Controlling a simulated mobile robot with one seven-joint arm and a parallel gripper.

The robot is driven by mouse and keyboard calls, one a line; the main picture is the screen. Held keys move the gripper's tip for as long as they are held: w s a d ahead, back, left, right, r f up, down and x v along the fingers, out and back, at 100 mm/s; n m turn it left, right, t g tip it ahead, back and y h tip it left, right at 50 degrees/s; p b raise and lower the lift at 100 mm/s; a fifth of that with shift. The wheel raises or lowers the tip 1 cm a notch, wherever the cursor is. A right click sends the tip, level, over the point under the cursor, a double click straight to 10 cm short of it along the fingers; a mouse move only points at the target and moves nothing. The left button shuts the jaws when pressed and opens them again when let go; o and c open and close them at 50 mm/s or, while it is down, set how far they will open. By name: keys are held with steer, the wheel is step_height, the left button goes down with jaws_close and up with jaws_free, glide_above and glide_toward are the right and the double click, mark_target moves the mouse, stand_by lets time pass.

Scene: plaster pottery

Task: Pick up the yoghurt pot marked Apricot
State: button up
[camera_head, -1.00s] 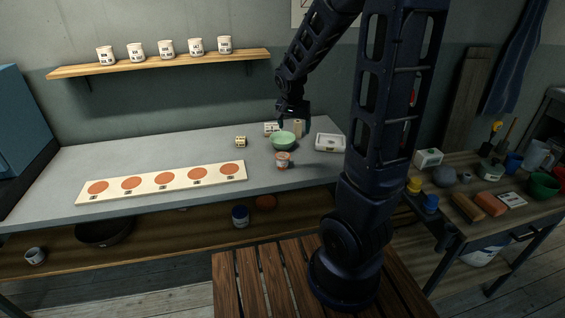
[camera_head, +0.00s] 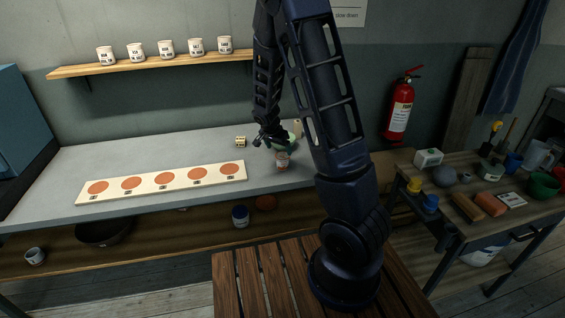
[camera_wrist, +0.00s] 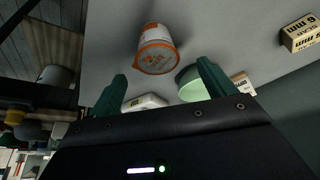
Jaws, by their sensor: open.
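A small white and orange pot (camera_head: 282,160) stands on the grey bench near its front right part. In the wrist view the same pot (camera_wrist: 155,50) shows an orange-edged lid with print too small to read, so I cannot confirm Apricot. My gripper (camera_head: 268,141) is low over the bench, just behind and left of the pot.
A green bowl (camera_wrist: 191,84) is close by the right finger. A white dish (camera_wrist: 146,102) and marked slab blocks (camera_wrist: 301,36) are also near. A board with orange discs (camera_head: 160,184) lies to the left. Several labelled white pots (camera_head: 166,48) stand on the wall shelf.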

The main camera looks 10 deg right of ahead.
mark_target(282, 156)
steer(key=shift+x, duration=4.4)
steer(key=shift+s, duration=0.15)
steer(key=shift+c, duration=0.2)
steer(key=c, duration=1)
